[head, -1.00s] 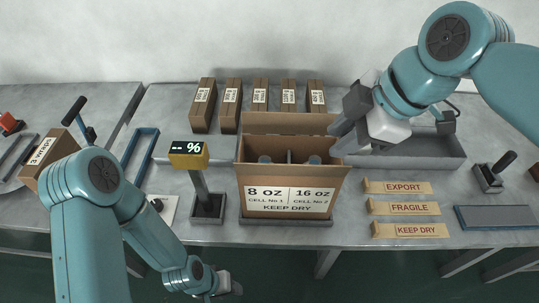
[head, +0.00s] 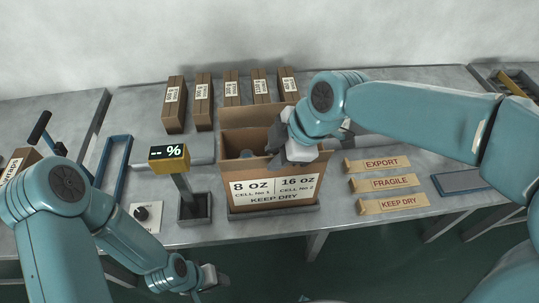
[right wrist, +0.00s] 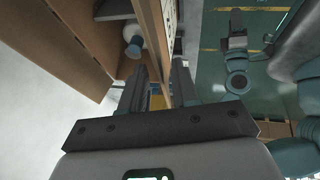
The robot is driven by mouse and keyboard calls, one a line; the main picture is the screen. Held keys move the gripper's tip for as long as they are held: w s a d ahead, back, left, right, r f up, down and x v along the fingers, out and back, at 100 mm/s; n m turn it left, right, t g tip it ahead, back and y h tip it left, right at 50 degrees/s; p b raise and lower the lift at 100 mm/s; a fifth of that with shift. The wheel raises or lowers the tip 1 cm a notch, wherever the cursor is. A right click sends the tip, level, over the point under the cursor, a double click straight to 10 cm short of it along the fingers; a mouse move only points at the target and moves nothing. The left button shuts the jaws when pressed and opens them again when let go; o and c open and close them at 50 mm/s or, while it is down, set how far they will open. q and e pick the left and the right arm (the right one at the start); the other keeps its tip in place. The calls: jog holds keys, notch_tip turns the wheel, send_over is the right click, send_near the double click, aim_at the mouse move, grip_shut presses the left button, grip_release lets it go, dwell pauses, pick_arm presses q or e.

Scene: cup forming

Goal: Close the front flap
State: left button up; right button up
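The open cardboard box (head: 226,188) stands at the middle of the table, its labelled front facing me. Its back flap (head: 245,138) is up. The front flap (head: 227,173) stands up along the front edge, leaning slightly outward. A bluish-topped item (head: 246,154) sits in the left cell; my right arm hides the right cell. My right gripper (head: 282,158) is at the box's right part. In the right wrist view its fingers (right wrist: 160,85) are apart, on either side of a cardboard panel's edge; contact is unclear. My left gripper (head: 212,281) is low, before the table; its fingers are unclear.
A post with a yellow display (head: 169,158) stands left of the box. Several brown packets (head: 203,100) stand behind it.

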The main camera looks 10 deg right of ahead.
jog(key=shift+s+x, duration=0.2)
jog(key=shift+x, duration=0.75)
jog(key=shift+w+a+f, duration=0.2)
jog(key=shift+w+f, duration=0.15)
jog(key=shift+f, duration=0.05)
jog(key=shift+s+r, duration=0.1)
jog(key=shift+s, duration=0.05)
jog(key=c, duration=0.4)
grip_shut()
